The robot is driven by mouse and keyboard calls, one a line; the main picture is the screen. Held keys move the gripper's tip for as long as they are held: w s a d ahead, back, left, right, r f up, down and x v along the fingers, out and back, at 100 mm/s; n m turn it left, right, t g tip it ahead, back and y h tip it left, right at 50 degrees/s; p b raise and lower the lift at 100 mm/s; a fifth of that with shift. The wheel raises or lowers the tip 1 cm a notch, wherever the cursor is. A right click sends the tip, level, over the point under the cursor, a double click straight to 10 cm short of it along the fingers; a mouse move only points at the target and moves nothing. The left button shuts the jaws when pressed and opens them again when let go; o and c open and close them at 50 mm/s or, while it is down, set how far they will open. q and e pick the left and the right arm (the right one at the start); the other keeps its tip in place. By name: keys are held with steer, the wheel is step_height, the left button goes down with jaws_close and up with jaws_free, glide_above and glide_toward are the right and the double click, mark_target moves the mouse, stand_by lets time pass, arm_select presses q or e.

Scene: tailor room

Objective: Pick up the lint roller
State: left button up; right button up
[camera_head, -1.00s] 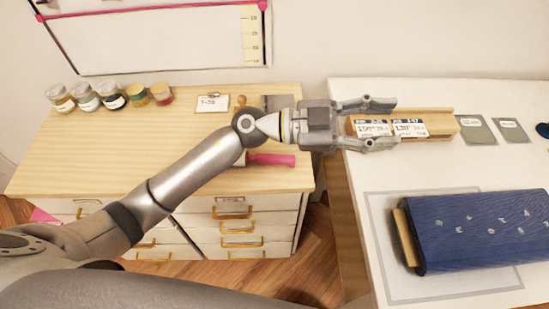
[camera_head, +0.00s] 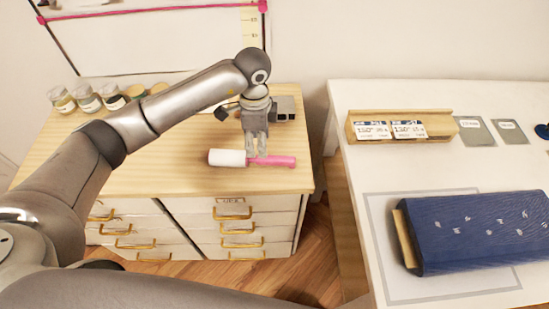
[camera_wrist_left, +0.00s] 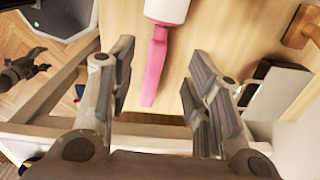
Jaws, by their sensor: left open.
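The lint roller (camera_head: 228,158) lies on the wooden top of the drawer cabinet, near its front right edge. It has a white roll on the left and a pink handle (camera_head: 279,161) pointing right. My left gripper (camera_head: 256,153) points down over the roller, around where the roll meets the handle. In the left wrist view the open fingers (camera_wrist_left: 157,85) stand apart on both sides of the pink handle (camera_wrist_left: 153,68), with nothing gripped. The white roll (camera_wrist_left: 167,10) is cut off at the top edge there. My right gripper is not in view.
Several jars (camera_head: 87,97) stand at the cabinet's back left. A white table (camera_head: 360,210) to the right holds a wooden holder with cards (camera_head: 440,124) and a blue fabric bolt (camera_head: 475,230). The cabinet top (camera_head: 150,170) is clear left of the roller.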

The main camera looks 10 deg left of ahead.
mark_target(271, 161)
arm_select(q)
step_height(271, 161, down, 2)
steer(key=shift+f, duration=0.1)
steer(key=shift+d+f+p, duration=0.1)
steer(key=shift+f+p, duration=0.4)
steer(key=shift+p, duration=0.05)
steer(key=f, duration=0.2)
steer(key=f+p, duration=0.1)
steer(key=shift+s+d+f, duration=0.1)
steer(key=shift+d+f, duration=0.1)
steer(key=shift+f, duration=0.6)
jaws_close()
